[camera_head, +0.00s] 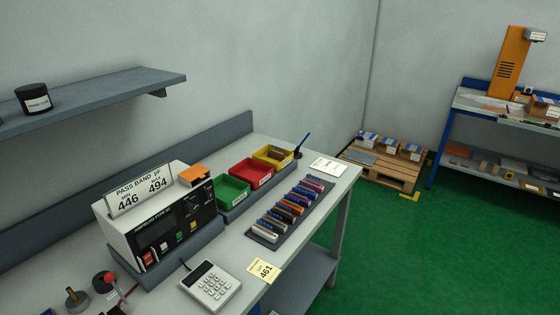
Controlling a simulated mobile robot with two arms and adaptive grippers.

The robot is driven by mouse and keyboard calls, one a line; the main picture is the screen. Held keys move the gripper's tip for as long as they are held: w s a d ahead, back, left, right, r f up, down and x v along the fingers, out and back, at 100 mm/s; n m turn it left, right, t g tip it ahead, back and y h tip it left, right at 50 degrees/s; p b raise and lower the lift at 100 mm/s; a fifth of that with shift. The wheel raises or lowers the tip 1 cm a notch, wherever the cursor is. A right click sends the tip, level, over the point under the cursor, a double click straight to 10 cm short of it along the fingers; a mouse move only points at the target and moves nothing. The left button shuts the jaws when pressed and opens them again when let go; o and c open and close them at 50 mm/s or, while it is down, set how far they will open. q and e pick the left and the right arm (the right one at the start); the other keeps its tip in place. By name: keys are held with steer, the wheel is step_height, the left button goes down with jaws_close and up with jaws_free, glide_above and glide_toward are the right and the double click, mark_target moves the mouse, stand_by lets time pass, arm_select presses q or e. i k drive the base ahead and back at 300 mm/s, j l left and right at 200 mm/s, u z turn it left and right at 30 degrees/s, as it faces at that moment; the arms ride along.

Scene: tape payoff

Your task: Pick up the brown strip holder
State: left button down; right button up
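A row of several small strip holders in different colours lies on a dark tray (250,236) on the grey bench. The nearest one is pale grey (265,229); others look dark, orange-red, blue and purple. They are too small for me to tell surely which one is brown. A brownish piece (277,152) also shows inside the yellow bin (286,162), but I cannot tell what it is. Neither of my grippers is in view.
On the bench (340,186) stand a tester (150,235) with a number sign, a green bin (233,194), a red bin (250,174), a keypad (210,284) and a yellow card (264,271). A shelf (110,97) overhangs at left. Green floor (400,250) is open at right.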

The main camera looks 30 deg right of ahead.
mark_target(273, 153)
steer(key=z, duration=0.85)
steer(key=i+l+u, duration=0.1)
